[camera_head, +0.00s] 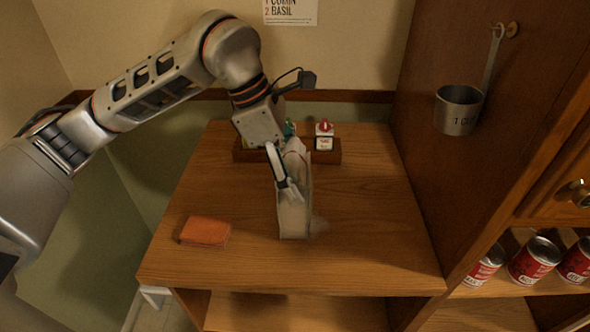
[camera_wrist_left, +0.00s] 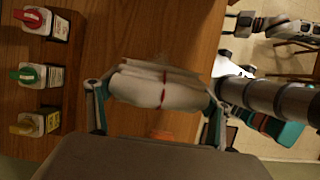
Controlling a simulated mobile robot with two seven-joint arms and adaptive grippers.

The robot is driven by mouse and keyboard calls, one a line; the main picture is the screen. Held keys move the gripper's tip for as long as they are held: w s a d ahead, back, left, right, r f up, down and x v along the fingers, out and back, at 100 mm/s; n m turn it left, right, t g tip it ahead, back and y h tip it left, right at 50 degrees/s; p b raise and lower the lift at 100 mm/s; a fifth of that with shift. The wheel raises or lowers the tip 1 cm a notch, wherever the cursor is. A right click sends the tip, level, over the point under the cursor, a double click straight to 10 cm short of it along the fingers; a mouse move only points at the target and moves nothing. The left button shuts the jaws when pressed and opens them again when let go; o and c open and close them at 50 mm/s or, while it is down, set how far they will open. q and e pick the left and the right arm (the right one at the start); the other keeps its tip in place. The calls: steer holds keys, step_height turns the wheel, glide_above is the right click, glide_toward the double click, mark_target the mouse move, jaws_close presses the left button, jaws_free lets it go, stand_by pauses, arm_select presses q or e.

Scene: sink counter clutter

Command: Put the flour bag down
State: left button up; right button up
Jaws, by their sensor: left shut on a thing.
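The flour bag (camera_head: 296,207) is a whitish paper bag with a red line across its top. It stands upright at the middle of the wooden counter (camera_head: 370,235), and its lower edge appears at or very near the surface. My left gripper (camera_head: 288,172) is shut on its upper part from above. In the left wrist view the bag (camera_wrist_left: 155,88) sits between the two fingers of the left gripper (camera_wrist_left: 157,104). A pale dusty patch shows beside the bag's base. My right gripper is not in the head view.
A wooden spice rack (camera_head: 327,158) with capped spice jars stands behind the bag at the wall. An orange block-like item (camera_head: 205,231) lies front left. A metal measuring cup (camera_head: 459,109) hangs on the right panel. Red cans (camera_head: 533,260) stand on the lower right shelf. The counter's right side is clear.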

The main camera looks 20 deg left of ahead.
arm_select(q)
steer(key=o, duration=2.1)
steer(key=shift+c, duration=0.2)
